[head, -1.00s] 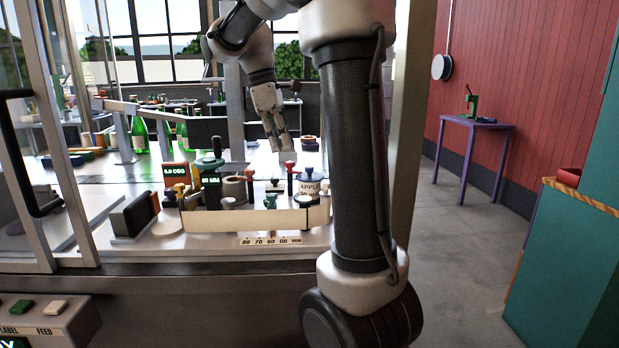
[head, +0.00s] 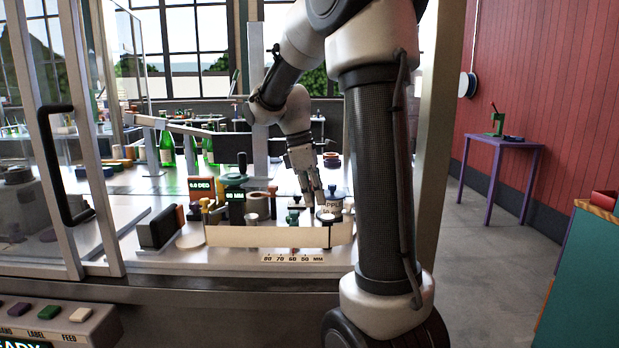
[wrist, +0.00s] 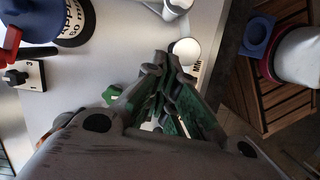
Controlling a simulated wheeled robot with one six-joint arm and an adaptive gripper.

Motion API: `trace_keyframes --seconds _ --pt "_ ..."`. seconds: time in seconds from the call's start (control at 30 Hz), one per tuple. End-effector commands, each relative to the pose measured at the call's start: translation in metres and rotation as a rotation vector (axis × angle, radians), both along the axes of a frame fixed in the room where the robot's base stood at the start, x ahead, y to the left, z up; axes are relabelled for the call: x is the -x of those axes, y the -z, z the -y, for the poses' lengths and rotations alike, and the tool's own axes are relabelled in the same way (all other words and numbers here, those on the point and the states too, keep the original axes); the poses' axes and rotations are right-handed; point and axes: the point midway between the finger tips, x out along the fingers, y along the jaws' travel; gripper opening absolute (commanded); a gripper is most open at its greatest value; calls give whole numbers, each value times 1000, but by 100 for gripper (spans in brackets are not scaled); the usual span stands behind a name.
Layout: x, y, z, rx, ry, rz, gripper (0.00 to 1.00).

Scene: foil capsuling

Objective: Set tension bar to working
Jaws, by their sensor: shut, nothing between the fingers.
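A green knob (wrist: 110,93) shows left of the fingers. A red handle (wrist: 12,42) and a black knob (wrist: 15,77) on a white plate lie farther left. No part is clearly marked as the tension bar, and I cannot tell its setting.
A cream strip (head: 270,235) runs along the front, above a number scale (head: 292,258). A green-topped post (head: 235,180) and small displays stand left of my gripper. Green bottles (head: 166,148) stand behind. A glass door with a black handle (head: 62,165) is at left.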

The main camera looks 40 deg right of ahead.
Motion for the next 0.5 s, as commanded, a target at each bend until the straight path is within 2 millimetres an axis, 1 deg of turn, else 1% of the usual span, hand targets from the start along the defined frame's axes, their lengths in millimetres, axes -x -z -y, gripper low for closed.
trace_keyframes --seconds 0.1,0.2,0.3,0.5 --pt "13 1 14 1 4 1 0" --pt "21 1 22 0 2 1 0" --pt "26 1 27 0 2 1 0" --pt "28 1 29 0 0 0 0"
